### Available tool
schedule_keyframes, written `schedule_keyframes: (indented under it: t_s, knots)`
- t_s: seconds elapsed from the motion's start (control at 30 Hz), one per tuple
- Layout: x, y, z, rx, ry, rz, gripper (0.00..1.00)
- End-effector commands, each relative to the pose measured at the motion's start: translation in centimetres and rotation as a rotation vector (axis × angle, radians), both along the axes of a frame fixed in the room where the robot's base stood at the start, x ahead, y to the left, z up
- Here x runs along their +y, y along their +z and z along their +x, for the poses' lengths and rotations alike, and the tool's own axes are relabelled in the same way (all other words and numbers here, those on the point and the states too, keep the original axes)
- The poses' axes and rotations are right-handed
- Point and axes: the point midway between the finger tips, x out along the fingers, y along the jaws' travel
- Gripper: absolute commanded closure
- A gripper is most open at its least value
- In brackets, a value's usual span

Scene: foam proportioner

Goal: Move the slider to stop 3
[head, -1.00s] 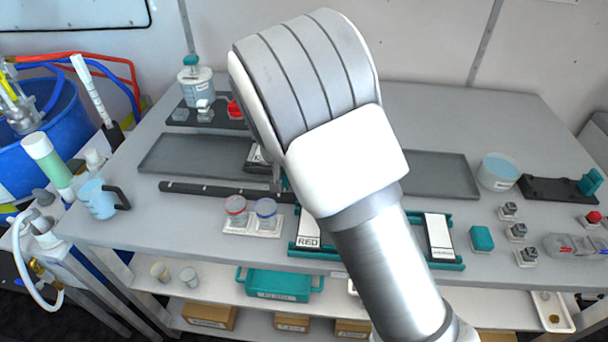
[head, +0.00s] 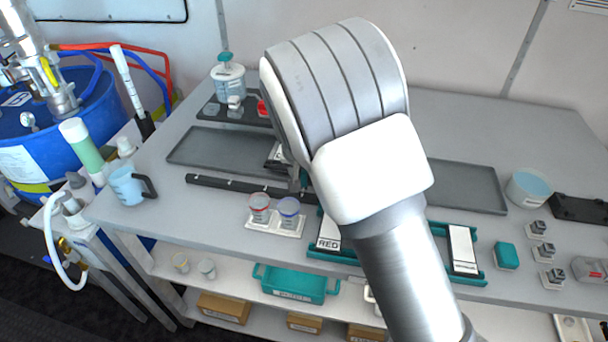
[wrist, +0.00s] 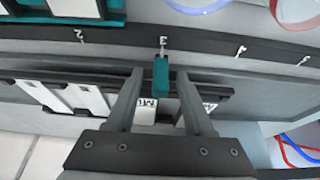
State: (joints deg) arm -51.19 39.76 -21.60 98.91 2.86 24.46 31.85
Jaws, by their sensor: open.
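The slider rail is a long black bar (head: 235,187) on the table, and its right part is hidden behind my arm in the head view. In the wrist view the rail (wrist: 200,45) crosses the top with small upside-down stop numbers; they are hard to read. The slider's teal knob (wrist: 160,75) stands at the rail's edge, beside a mark that looks like a 3. My gripper (wrist: 158,88) is open, with one finger on each side of the knob. A gap seems to show on both sides.
A grey tray (head: 225,151) lies behind the rail. A teal rack with white blocks (head: 462,248) is at the front. A light-blue jug (head: 127,186) stands at the left. The back right table is clear.

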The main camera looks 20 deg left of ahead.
Motion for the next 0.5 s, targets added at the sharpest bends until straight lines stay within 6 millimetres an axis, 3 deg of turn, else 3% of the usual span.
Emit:
schedule_keyframes:
  t_s: [0.27,0.5]
  knots:
    - [0.0,1.9,-0.7,-0.002,0.001,0.002,0.47]
    - [0.0,6.7,-2.7,-0.004,0.002,0.005,0.47]
